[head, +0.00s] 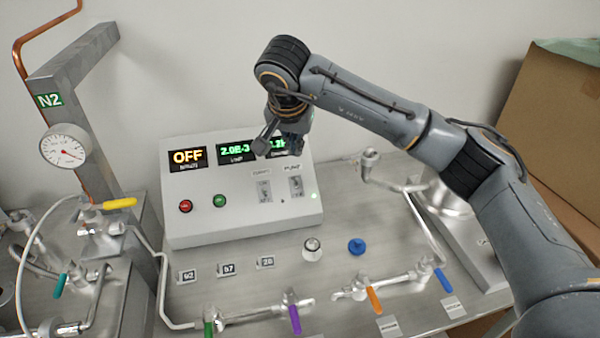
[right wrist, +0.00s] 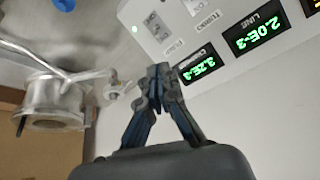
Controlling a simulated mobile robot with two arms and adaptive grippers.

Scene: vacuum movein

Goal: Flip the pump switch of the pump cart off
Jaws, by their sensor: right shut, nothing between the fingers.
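The pump cart's sloped grey control box (head: 240,222) stands at the back of the metal top. Two toggle switches sit side by side on its face, the left one (head: 264,190) and the right one (head: 296,185). My right gripper (right wrist: 158,70) is shut and empty, in front of the box's displays and apart from the switches. My left gripper is out of view.
The box has an OFF display (head: 187,157), green number displays (head: 235,150), a red button (head: 185,206) and a green button (head: 219,201). Pipes with coloured valve handles (head: 295,320) run along the front. A gauge (head: 65,146) stands left, a cardboard box (head: 550,110) right.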

